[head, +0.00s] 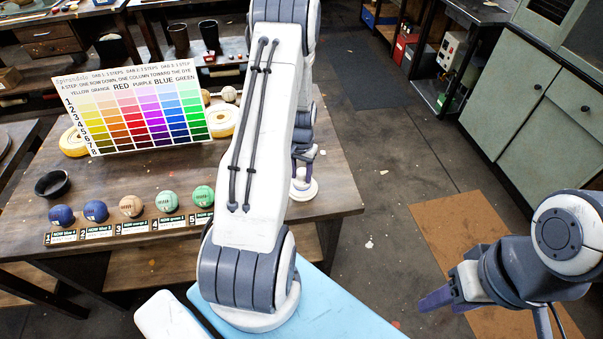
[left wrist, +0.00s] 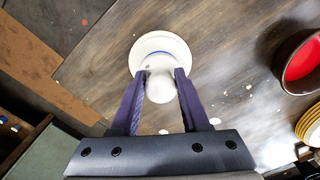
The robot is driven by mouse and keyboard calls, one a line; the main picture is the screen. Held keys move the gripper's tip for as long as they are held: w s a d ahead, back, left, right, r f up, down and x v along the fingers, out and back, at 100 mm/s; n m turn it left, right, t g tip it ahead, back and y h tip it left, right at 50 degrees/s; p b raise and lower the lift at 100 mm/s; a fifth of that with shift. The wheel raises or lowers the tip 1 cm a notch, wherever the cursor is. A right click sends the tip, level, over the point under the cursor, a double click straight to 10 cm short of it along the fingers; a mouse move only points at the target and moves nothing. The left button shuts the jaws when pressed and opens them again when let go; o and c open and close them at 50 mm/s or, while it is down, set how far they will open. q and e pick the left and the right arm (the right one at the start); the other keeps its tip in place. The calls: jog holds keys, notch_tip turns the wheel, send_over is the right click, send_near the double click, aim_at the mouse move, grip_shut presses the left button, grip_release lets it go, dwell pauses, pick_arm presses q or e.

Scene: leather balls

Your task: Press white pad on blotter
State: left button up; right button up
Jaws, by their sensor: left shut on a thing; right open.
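A white knobbed pad (left wrist: 160,90) sits between the fingers of my left gripper (left wrist: 162,75), which is shut on its knob in the left wrist view. A wide white disc with a thin blue ring (left wrist: 160,42) shows at its far side; I cannot tell whether it is the pad's base or a dish under it. In the head view my left gripper (head: 303,158) points down over this white disc (head: 302,193) near the table's right edge. My right gripper (head: 443,296) is open and empty, off the table at the right. I cannot make out a blotter.
The wooden table (head: 335,190) carries a row of coloured balls (head: 131,206) with labels, a colour chart (head: 135,105), a black ring-like dish (head: 52,184) and yellow-white rolls (head: 222,121). A red-and-dark bowl (left wrist: 302,60) stands right in the left wrist view. My left arm hides mid-table.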

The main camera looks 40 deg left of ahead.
pick_arm(q)
jog(key=shift+f, duration=0.3)
dwell(0.5)
jog(key=shift+r, duration=0.15)
dwell(0.6)
notch_tip(320, 180, up, 5)
jog(key=p, duration=0.3)
jog(key=shift+p, duration=0.35)
dwell(0.4)
